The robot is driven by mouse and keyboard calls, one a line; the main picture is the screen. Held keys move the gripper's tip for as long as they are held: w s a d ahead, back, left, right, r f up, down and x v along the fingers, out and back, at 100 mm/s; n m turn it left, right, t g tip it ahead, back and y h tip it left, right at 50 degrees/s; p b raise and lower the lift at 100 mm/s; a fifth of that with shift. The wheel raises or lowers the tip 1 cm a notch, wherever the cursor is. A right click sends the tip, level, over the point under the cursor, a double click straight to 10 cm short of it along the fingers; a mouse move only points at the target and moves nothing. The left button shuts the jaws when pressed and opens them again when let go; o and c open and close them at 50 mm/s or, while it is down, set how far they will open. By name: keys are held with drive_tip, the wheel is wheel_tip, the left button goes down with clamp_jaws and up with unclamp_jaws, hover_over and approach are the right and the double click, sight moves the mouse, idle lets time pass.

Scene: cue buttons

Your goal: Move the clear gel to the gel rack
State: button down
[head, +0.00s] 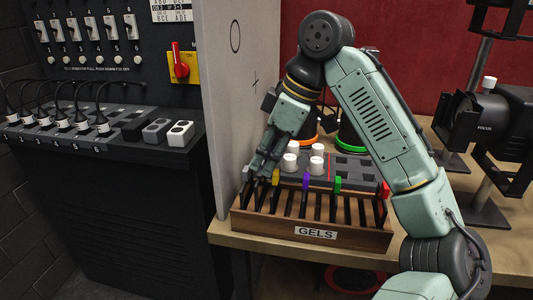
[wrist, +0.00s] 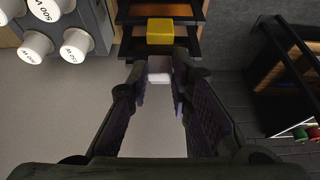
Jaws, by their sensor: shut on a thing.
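The gel rack (head: 316,234) is a wooden slotted box marked GELS at the table's front edge. Dark gel frames with yellow (head: 275,177), purple (head: 306,181), green (head: 337,184) and red (head: 385,190) tabs stand in it. My gripper (head: 249,174) is low over the rack's left end, beside the yellow gel. In the wrist view its fingers (wrist: 160,82) are shut on a pale tab of the clear gel (wrist: 159,70), in line with the yellow tab (wrist: 160,31). The clear gel's lower part is hidden, so I cannot tell how deep it sits in a slot.
A grey partition (head: 218,100) stands close left of the rack. Behind the rack is a dark tray (head: 350,168) with several white-capped items (head: 316,163). Lamps (head: 475,125) stand at the right. A console with cables and sockets (head: 157,131) is beyond the partition.

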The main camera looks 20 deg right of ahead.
drive_tip(key=shift+f, duration=0.7)
drive_tip(key=shift+f+b, duration=0.15)
drive_tip(key=shift+b, duration=0.15)
drive_tip(key=c, duration=1.4)
unclamp_jaws()
drive_tip(key=shift+o, duration=0.2)
drive_tip(key=v, duration=1.2)
